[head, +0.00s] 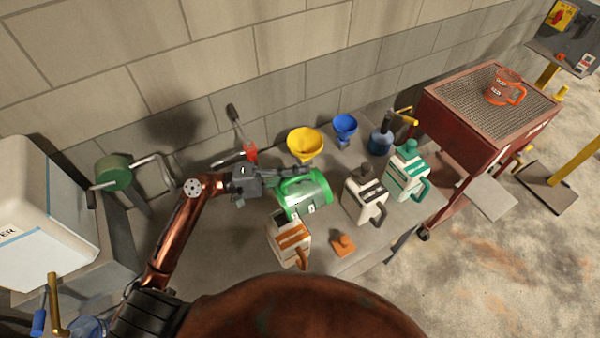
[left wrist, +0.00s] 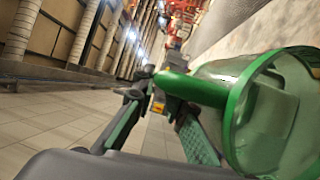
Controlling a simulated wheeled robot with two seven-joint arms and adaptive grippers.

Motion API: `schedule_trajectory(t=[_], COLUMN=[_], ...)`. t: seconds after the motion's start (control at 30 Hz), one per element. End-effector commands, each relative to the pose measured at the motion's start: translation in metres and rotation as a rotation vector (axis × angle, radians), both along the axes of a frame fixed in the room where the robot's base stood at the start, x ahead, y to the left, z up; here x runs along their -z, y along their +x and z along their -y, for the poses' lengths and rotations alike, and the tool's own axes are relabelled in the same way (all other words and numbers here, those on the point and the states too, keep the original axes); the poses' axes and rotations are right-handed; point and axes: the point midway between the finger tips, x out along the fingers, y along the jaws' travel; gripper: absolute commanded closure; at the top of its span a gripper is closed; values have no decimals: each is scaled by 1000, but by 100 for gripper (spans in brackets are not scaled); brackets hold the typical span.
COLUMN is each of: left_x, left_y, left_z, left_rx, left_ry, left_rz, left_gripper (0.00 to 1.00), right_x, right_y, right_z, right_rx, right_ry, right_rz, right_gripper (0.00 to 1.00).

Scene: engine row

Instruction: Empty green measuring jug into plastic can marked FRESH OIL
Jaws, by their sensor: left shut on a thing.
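The green measuring jug (head: 312,196) is clear with a green rim and handle. My left gripper (head: 284,174) is shut on its handle, which also shows in the left wrist view (left wrist: 192,88). The jug is tilted well over, above the bench and close over a white can with orange stripes (head: 291,236). That can's top is partly hidden by the jug. In the left wrist view the jug's wide rim (left wrist: 236,105) is at the right; I cannot tell whether liquid is inside. No FRESH OIL lettering is readable on any can. My right gripper is out of view.
Beside the jug stand a white can with dark stripes (head: 362,200) and one with green stripes (head: 406,178). An orange cap-like piece (head: 343,245) lies in front. Yellow (head: 304,142) and blue (head: 345,126) funnels stand behind. A red cart (head: 470,125) holds an orange jug (head: 502,90).

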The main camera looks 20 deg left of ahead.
Motion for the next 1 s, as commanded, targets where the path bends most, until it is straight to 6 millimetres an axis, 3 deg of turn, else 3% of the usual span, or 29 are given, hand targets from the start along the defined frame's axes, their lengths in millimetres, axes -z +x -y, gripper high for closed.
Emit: schedule_trajectory(t=[1.0], left_x=[-2], left_y=[-6], left_z=[-6], left_rx=[0], left_ry=[-34], left_rz=[33], left_gripper=[100], right_x=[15], right_y=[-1], right_z=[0], right_rx=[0], right_ry=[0], right_rz=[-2], right_gripper=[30])
